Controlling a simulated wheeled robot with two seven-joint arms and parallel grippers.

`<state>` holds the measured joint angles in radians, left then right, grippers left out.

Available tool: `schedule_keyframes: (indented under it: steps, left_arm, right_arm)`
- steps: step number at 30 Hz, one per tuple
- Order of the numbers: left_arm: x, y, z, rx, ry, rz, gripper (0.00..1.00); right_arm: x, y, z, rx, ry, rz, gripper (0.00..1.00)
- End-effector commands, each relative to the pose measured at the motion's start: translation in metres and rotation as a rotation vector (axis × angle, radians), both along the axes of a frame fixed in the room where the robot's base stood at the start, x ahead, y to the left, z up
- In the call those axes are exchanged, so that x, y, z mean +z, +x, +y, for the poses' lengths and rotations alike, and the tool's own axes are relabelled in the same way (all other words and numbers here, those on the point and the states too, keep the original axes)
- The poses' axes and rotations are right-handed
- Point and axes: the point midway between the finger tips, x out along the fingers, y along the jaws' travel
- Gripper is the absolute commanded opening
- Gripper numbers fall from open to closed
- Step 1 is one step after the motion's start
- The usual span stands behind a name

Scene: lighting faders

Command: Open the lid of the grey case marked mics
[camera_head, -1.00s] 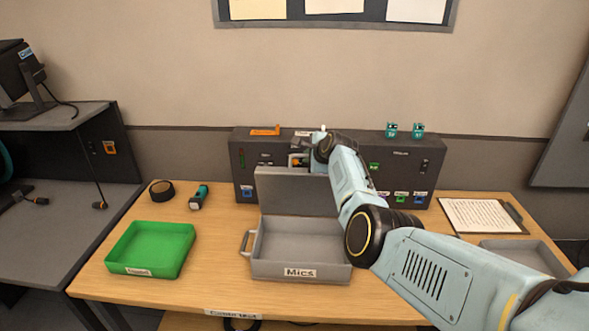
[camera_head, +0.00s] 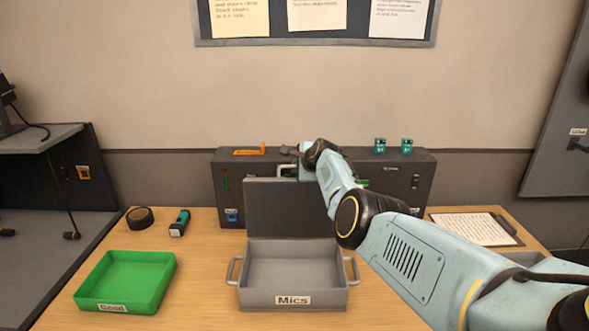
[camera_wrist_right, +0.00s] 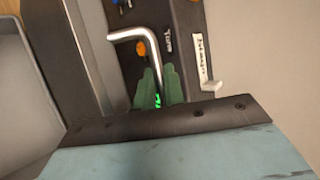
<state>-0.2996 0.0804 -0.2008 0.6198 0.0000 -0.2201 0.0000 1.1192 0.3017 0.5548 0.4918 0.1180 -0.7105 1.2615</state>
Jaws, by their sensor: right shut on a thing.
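The grey case marked Mics (camera_head: 292,299) stands on the wooden table with its tray open and empty. Its lid (camera_head: 290,208) stands raised, roughly upright, along the back edge. My right gripper (camera_head: 290,166) is at the lid's top edge, partly hidden by its own wrist. In the right wrist view, the green fingertips (camera_wrist_right: 157,88) are closed around a bent silver handle (camera_wrist_right: 150,40) beside the lid's edge (camera_wrist_right: 86,65). My left gripper is not in view.
A dark fader panel (camera_head: 395,182) stands close behind the lid. A green tray (camera_head: 126,281) lies to the left, with a torch (camera_head: 180,222) and a tape roll (camera_head: 139,217) behind it. A clipboard (camera_head: 475,230) lies to the right.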

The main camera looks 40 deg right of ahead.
Motion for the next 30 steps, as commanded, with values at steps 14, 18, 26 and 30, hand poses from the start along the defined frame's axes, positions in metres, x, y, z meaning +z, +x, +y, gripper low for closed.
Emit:
schedule_keyframes:
  steps: [14,18,26,30]
  left_arm:
    - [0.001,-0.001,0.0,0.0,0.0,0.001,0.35]
    - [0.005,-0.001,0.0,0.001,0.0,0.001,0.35]
    - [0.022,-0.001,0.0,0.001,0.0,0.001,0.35]
    - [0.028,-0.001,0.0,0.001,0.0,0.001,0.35]
  right_arm:
    - [0.0,0.0,0.001,0.0,0.001,0.002,0.19]
    - [0.003,-0.003,0.001,0.0,0.001,0.002,0.19]
    - [0.014,-0.017,0.003,0.0,-0.001,0.0,0.19]
    - [0.02,-0.027,0.005,0.0,-0.001,-0.001,0.19]
